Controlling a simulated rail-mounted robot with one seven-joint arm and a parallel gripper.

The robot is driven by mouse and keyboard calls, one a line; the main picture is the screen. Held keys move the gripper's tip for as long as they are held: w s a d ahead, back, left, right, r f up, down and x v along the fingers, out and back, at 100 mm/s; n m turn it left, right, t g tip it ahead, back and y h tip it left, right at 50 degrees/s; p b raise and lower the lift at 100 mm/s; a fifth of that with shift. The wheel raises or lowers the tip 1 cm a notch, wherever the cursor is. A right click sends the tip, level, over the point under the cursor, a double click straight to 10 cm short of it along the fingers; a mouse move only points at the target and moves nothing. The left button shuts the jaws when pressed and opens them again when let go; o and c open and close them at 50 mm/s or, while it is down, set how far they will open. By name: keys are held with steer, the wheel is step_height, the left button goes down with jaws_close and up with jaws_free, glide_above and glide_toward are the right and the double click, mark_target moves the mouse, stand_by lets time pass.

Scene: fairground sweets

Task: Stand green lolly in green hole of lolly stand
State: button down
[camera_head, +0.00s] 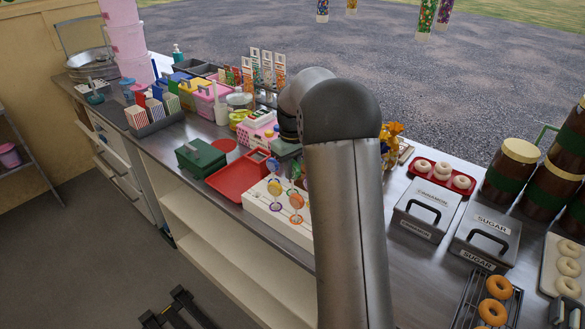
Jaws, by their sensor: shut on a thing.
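The lolly stand (262,212) is a white block with coloured rings on its top, on the counter left of my arm. Several round lollies stand upright at it, among them a yellow one (274,187) and an orange one (296,201). The green lolly (294,169) shows small above the stand's back part, just below my gripper (288,152). My gripper points down and is shut on the green lolly. Its fingertips are too small to make out. My arm hides the stand's right end, and the green hole cannot be told apart.
A red tray (228,185) and a dark green box (201,158) lie left of the stand. A pink crate (251,138) is behind. Right of my arm are lidded grey tins (427,208), a red tray of doughnuts (441,176) and brown jars (512,172).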

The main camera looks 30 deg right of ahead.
steer(key=shift+f, duration=0.4)
steer(key=c, duration=0.7)
jaws_free()
steer(key=shift+o, duration=0.2)
steer(key=shift+r, duration=0.1)
steer(key=shift+r+p, duration=2.8)
steer(key=shift+r, duration=1.1)
